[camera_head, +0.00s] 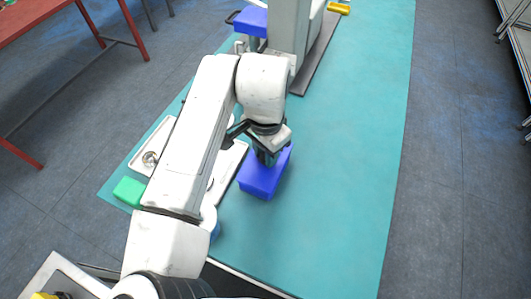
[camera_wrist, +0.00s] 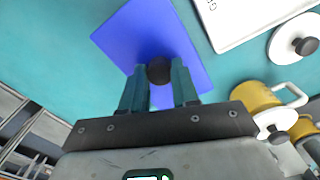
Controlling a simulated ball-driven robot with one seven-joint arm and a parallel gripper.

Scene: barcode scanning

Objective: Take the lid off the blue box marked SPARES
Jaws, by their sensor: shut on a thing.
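A blue box (camera_head: 258,181) stands on the teal table in the head view, with my gripper (camera_head: 267,155) directly over it. No marking can be read on it. In the wrist view its square blue lid (camera_wrist: 120,38) has a dark round knob (camera_wrist: 159,71) in the middle. My gripper (camera_wrist: 159,80) is shut on this knob, one finger on each side. I cannot tell whether the lid is seated or raised. A second blue box (camera_head: 251,21) is at the far end in the head view.
A green block (camera_head: 129,190) and white trays lie left of the box, partly behind my arm. The wrist view shows a white lettered tray (camera_wrist: 240,22), a white lid with dark knob (camera_wrist: 285,48) and a yellow pot (camera_wrist: 256,95). The table (camera_head: 345,190) right of the box is clear.

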